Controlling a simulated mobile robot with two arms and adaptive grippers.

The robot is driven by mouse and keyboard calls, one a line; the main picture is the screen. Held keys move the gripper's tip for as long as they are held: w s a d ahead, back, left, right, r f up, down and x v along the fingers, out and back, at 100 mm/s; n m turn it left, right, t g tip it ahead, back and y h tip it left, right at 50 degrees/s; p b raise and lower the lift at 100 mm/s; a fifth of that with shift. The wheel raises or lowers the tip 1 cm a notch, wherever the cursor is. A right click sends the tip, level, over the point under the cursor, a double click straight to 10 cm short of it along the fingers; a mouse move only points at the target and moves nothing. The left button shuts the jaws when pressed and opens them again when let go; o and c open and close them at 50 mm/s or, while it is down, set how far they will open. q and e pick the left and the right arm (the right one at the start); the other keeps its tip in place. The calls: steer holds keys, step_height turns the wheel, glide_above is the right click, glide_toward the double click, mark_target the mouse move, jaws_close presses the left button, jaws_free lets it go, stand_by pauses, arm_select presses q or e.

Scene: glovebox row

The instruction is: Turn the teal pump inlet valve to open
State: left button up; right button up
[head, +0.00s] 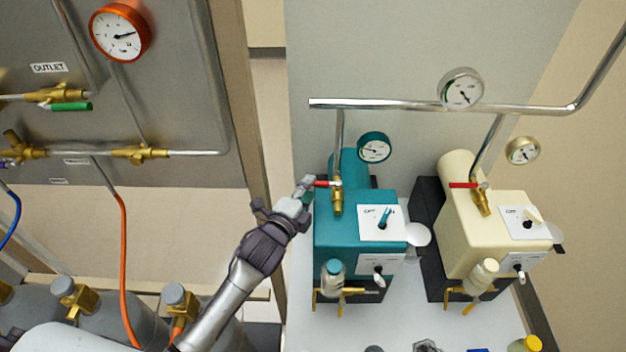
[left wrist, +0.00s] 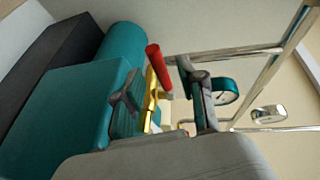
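The teal pump (head: 348,228) stands on a white bench. Its brass inlet valve (head: 337,201) sits on the vertical pipe above the pump, with a red lever (head: 322,183) pointing left, crosswise to the pipe. My left gripper (head: 308,190) is at the lever's free left end. In the left wrist view my left gripper (left wrist: 161,95) is open, one finger on each side of the red lever (left wrist: 158,66), with gaps visible. Whether a finger touches it I cannot tell. The teal pump (left wrist: 70,105) fills the left there. My right gripper is not in view.
A cream pump (head: 487,225) with its own red lever (head: 464,185) stands to the right. A metal header pipe (head: 400,104) runs above both pumps. A teal gauge (head: 374,148) is close right of the valve. A grey panel (head: 150,90) and cylinders (head: 110,315) are at left.

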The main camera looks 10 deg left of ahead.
arm_select(q)
steer(key=shift+x, duration=1.65)
steer(key=shift+f, duration=0.1)
jaws_close()
